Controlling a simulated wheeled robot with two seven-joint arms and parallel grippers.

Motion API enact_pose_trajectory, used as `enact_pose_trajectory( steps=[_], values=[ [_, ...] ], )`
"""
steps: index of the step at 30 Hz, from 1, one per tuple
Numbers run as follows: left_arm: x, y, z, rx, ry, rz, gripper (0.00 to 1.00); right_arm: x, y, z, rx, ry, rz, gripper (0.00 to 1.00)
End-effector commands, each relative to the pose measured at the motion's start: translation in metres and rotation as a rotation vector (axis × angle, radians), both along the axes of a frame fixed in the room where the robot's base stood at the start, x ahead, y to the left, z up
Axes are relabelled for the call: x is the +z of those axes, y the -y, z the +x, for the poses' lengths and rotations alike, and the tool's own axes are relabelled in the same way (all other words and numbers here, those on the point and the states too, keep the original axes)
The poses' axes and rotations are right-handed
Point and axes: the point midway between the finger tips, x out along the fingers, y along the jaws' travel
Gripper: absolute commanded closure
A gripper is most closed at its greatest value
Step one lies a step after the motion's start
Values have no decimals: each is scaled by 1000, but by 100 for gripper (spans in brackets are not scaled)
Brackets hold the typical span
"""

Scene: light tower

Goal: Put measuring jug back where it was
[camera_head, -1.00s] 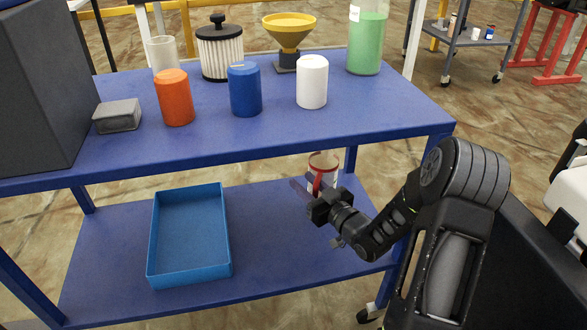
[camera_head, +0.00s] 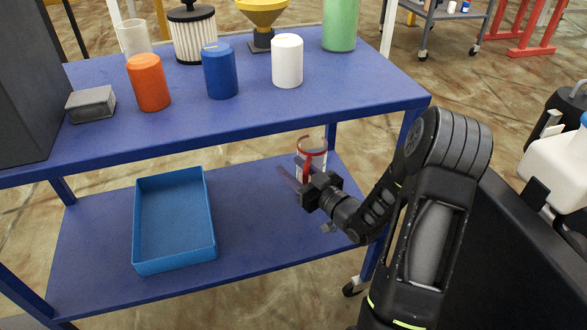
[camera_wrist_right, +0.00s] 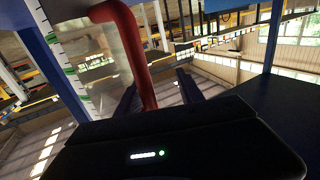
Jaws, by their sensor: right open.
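The measuring jug (camera_head: 318,146) is a clear vessel with a red handle. It stands on the lower blue shelf, near its right end. My right gripper (camera_head: 295,179) is at the jug's near side, its fingers level with the handle. In the right wrist view the red handle (camera_wrist_right: 133,52) passes between the two open fingers (camera_wrist_right: 157,95), nearer the left one. The clear jug wall with green marks (camera_wrist_right: 84,60) is on the left there. The fingers are apart, and I see no grip on the handle. My left gripper is out of view.
A blue open tray (camera_head: 175,220) lies on the lower shelf to the left. The upper shelf (camera_head: 330,105) overhangs behind and holds an orange can (camera_head: 148,84), a blue can (camera_head: 220,73), a white can (camera_head: 287,62) and a grey box (camera_head: 91,105). Between tray and jug the shelf is clear.

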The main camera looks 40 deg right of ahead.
Motion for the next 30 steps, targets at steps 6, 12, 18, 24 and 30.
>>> enact_pose_trajectory(
  steps=[6, 12, 18, 24, 30],
  values=[
    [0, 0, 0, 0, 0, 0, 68, 0, 1, 0, -1, -1, 0, 36],
    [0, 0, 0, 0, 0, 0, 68, 0, 1, 0, -1, -1, 0, 20],
    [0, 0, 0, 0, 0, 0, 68, 0, 1, 0, -1, -1, 0, 3],
    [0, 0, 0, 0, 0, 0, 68, 0, 1, 0, -1, -1, 0, 0],
    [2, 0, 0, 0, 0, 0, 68, 0, 1, -5, -2, -1, 0, 0]
  ],
)
